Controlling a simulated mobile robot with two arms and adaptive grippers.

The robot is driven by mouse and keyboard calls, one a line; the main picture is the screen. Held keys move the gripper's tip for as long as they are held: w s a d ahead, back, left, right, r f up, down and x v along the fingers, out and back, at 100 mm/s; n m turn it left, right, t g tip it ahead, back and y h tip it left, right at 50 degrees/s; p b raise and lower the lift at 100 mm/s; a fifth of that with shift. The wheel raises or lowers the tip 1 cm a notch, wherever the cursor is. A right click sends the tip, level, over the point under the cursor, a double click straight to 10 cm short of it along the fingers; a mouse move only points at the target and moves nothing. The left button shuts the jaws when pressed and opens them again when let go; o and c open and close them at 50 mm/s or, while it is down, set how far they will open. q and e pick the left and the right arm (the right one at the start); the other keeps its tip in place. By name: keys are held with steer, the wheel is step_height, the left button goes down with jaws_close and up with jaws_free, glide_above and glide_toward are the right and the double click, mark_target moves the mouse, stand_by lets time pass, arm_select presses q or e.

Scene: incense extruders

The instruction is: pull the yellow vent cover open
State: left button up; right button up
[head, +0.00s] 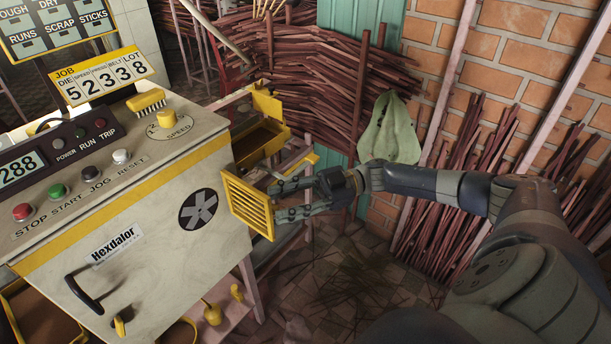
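The yellow vent cover (249,208), a slatted grille, stands out past the right edge of the pale machine (135,215). It is angled away from the machine's front face. A round dark fan shape (198,209) shows uncovered on that face, left of the cover. My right gripper (277,202) is just right of the cover, with its two fingers spread and pointing left. Its tips are close to the cover's right edge; I cannot tell whether they touch it. Nothing shows between the fingers. My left gripper is out of view.
A yellow tray (262,140) and frame stand behind the cover. The machine top carries buttons, a speed knob (166,118) and a yellow brush (146,101). Stick bundles (335,80) line the brick wall, with a green cloth (391,130) hanging there. Tiled floor (345,285) lies below my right arm.

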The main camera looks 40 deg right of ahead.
steer(key=v, duration=1)
steer(key=shift+s+d, duration=0.2)
steer(key=shift+d, duration=0.1)
steer(key=w+a+f+m+t+h+p, duration=0.1)
steer(key=w+f+m+t+h, duration=0.25)
steer(key=f, duration=0.75)
steer(key=w+f+m+t+h, duration=0.3)
steer(key=f+m+t+h, duration=0.2)
steer(key=f, duration=0.6)
steer(key=s+f+m+h, duration=0.3)
steer(key=s+f+h, duration=0.15)
steer(key=f, duration=0.75)
steer(key=s+a+f+m+g+h+p, duration=0.1)
steer(key=s+a+f+g+h, duration=0.15)
steer(key=s+f, duration=0.6)
steer(key=s+a+f+m+g+h, duration=0.2)
steer(key=s+a+f+g, duration=0.15)
steer(key=s+f, duration=0.55)
steer(key=s+a+f+g, duration=0.2)
steer(key=s+a+g, duration=0.1)
steer(key=s, duration=0.7)
steer(key=s+a+f+g, duration=0.3)
steer(key=s+a, duration=0.2)
steer(key=s, duration=0.6)
steer(key=shift+a+m+g, duration=0.25)
steer(key=shift+m+g, duration=0.1)
